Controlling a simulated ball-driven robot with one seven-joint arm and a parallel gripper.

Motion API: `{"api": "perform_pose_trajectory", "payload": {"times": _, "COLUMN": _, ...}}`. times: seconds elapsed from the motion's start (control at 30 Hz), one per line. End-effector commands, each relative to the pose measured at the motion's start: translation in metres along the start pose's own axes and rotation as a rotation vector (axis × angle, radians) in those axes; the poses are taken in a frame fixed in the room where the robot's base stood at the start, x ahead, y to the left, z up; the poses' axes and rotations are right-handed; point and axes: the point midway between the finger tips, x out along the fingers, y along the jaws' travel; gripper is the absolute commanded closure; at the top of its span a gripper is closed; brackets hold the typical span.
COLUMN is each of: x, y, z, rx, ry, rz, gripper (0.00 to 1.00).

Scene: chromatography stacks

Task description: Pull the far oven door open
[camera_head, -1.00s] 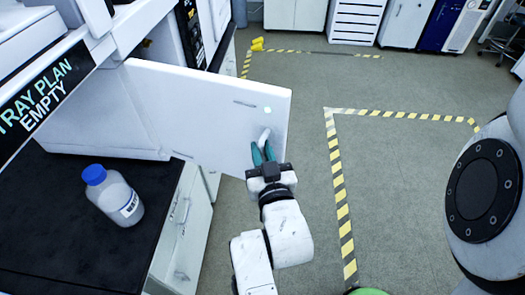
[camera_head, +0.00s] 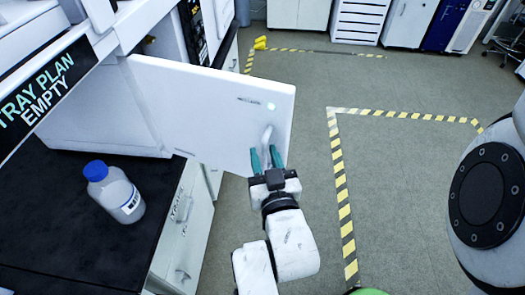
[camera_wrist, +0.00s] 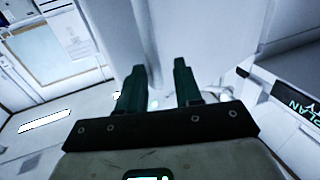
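The white oven door (camera_head: 205,115) stands swung out from the white instrument on the left, its panel extending over the aisle. Its small pale upright handle (camera_head: 267,136) is near the free edge. My gripper (camera_head: 264,157) is at the handle, with its two teal fingers spread apart and the handle's lower part between or just beyond their tips. In the wrist view the fingers (camera_wrist: 158,80) are also apart, pointing at the white door panel (camera_wrist: 165,30). Whether a finger still touches the handle cannot be told.
A blue-capped bottle (camera_head: 121,198) stands on the black bench top (camera_head: 75,240) below the door. A sign (camera_head: 45,90) reads "TRAY PLAN EMPTY". The grey floor (camera_head: 395,190) to the right is clear, with yellow-black tape (camera_head: 341,190).

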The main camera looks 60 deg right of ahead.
Motion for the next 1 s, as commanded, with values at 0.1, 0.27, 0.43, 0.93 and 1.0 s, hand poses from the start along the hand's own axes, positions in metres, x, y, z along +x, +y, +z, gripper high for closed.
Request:
{"api": "perform_pose_trajectory", "payload": {"times": 0.1, "x": -0.022, "y": -0.001, "z": 0.003, "rx": 0.002, "ry": -0.004, "rz": -0.001, "gripper": 0.66}}
{"api": "perform_pose_trajectory", "payload": {"times": 0.27, "x": -0.049, "y": -0.001, "z": 0.003, "rx": 0.002, "ry": -0.004, "rz": -0.002, "gripper": 0.66}}
{"api": "perform_pose_trajectory", "payload": {"times": 0.43, "x": -0.068, "y": -0.002, "z": -0.006, "rx": -0.001, "ry": -0.002, "rz": -0.008, "gripper": 0.66}}
{"api": "perform_pose_trajectory", "payload": {"times": 0.93, "x": -0.086, "y": -0.001, "z": 0.001, "rx": -0.001, "ry": 0.0, "rz": -0.002, "gripper": 0.66}}
{"api": "perform_pose_trajectory", "payload": {"times": 1.0, "x": -0.086, "y": -0.001, "z": 0.001, "rx": -0.001, "ry": 0.0, "rz": -0.002, "gripper": 0.66}}
